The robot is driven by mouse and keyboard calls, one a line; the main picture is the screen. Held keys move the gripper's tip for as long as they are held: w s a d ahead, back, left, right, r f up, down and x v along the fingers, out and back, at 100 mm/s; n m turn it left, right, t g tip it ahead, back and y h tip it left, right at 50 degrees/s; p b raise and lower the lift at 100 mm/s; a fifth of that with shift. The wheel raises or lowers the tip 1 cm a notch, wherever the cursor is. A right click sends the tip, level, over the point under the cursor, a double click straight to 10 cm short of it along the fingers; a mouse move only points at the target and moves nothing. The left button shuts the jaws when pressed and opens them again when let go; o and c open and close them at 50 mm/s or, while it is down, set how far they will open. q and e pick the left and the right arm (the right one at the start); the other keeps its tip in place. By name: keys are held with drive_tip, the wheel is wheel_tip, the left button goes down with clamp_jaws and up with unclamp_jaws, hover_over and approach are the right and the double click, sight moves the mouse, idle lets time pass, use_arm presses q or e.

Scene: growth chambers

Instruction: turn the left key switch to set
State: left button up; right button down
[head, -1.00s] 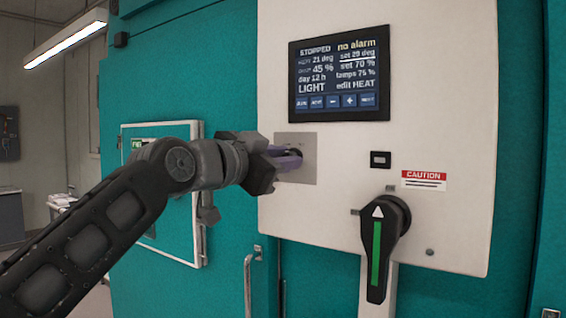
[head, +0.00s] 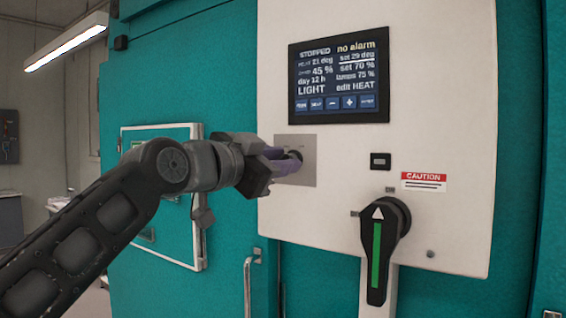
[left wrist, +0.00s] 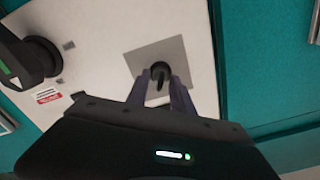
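The key switch (head: 295,156) is a round black switch on a square grey metal plate (head: 308,175), on the white control panel below the screen. In the left wrist view the switch (left wrist: 160,71) has a dark key or lever pointing toward my gripper. The plate's small labels are too small to read. My left gripper (head: 284,160) has its purple fingers at the switch. In the left wrist view the fingers (left wrist: 159,92) are apart, one on each side of the key, with gaps showing. Touch cannot be told. My right gripper is out of view.
The screen (head: 339,75) reads STOPPED and no alarm. A large black rotary handle (head: 381,240) with a green stripe projects from the panel at lower right, near a caution label (head: 424,181). A vertical door handle (head: 248,285) is below my left gripper.

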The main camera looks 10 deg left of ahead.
use_arm(q)
drive_tip(key=b+v, duration=0.2)
drive_tip(key=v, duration=0.5)
drive_tip(key=shift+d, duration=0.1)
